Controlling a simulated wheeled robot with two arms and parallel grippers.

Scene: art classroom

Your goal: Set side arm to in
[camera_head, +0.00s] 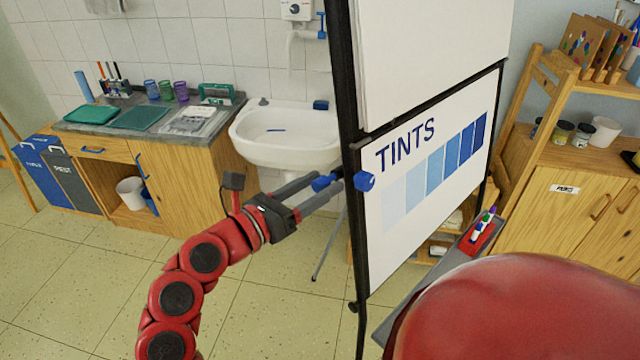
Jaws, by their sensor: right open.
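The flipchart stand has a black post (351,130) on its left side. A blue knob (365,181) sits at the front of this post, and a blue piece (324,183) sticks out to its left at the same height. I cannot tell which part is the side arm.
Behind are a white sink (285,150) and a wooden counter (190,165). The flipchart's board (430,215) reads "TINTS". A tray with markers (480,230) sits below it. A wooden shelf unit (570,180) stands at right. The tiled floor (260,320) is clear at front.

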